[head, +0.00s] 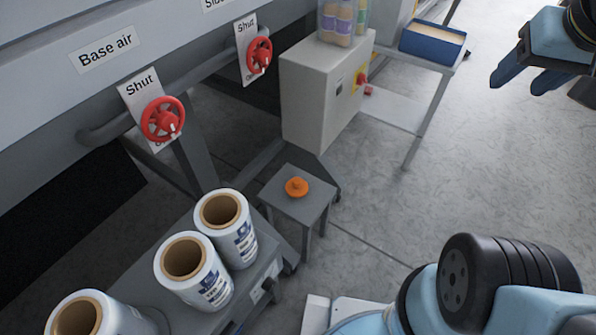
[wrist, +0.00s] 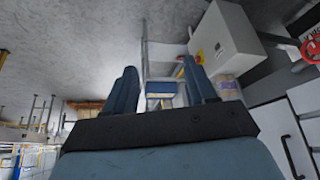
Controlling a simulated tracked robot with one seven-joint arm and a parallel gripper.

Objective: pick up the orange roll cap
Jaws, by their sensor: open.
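The orange roll cap (head: 296,187) lies on top of a small grey stool-like stand (head: 288,206) in the middle of the head view. My gripper (head: 517,80) is at the upper right of the head view, far from the cap and well to its right. Its two blue fingers are apart and nothing shows between them. In the wrist view my gripper (wrist: 162,90) also shows with fingers spread. The cap does not show in the wrist view.
White film rolls (head: 240,240) stand on a grey cart at the lower left, close to the stand. A grey control box (head: 310,100) and red valve wheels (head: 163,120) are behind it. A blue tray (head: 432,43) sits on a side table. Floor to the right is clear.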

